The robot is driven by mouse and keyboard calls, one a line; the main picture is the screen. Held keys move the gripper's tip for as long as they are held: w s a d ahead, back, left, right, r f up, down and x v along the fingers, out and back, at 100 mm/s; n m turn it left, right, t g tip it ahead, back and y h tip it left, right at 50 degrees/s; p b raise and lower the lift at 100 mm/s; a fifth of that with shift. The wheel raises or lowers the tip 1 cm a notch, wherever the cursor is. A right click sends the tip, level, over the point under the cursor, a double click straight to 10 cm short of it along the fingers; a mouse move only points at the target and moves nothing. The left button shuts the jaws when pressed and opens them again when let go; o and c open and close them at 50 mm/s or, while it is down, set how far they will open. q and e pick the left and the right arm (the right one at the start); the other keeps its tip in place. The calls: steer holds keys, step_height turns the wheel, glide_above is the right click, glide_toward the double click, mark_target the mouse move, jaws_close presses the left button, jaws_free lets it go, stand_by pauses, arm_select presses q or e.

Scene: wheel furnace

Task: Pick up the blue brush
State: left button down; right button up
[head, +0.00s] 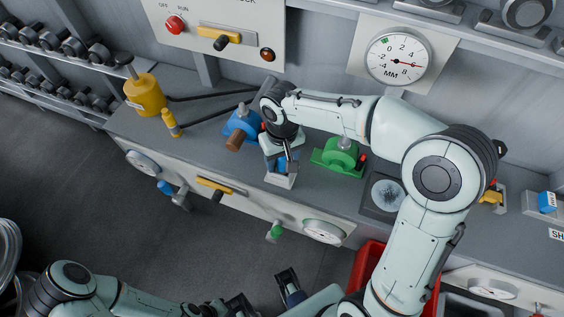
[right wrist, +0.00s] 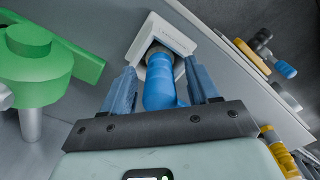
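The blue brush (right wrist: 160,82) stands in a white square holder (right wrist: 160,35), with its blue handle towards me in the right wrist view. Its lower end is hidden inside the holder. My right gripper (right wrist: 161,88) is open, with one blue-padded finger on each side of the handle. A gap shows between the handle and the left finger; the right finger is closer. In the head view, my right gripper (head: 284,160) points down over the white holder (head: 280,180) at the bench's front edge. My left gripper (head: 288,288) is low in the picture, away from the bench; its opening is unclear.
A green clamp-like fixture (head: 338,157) stands right of the holder, and a blue one (head: 241,127) with a brown end stands left. A yellow canister (head: 145,94) is further left. A red bin (head: 367,262) is below the bench. Gauges and knobs line the bench front.

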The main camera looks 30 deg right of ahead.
jaws_close()
steer(key=shift+r, duration=0.1)
